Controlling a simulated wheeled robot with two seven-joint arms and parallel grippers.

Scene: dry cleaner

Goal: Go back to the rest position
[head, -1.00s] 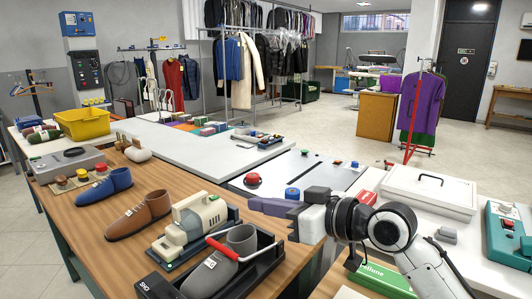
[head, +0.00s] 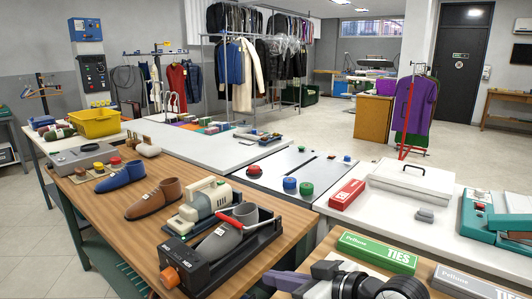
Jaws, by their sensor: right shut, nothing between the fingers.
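My right gripper (head: 287,281) is at the bottom edge of the head view, right of centre. It is shut and empty, seen from above, with part of my arm behind it cut off by the frame. It is in front of the black shoe stretcher (head: 205,262) and left of the green ties box (head: 378,252), apart from both as far as I can see. My left gripper is not in view.
The wooden table holds a brown shoe (head: 154,198), a blue shoe (head: 121,175), a cream machine (head: 206,203) and a grey shoe on the stretcher. A white counter with a red box (head: 347,194) and white case (head: 410,180) lies right. Open floor lies beyond.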

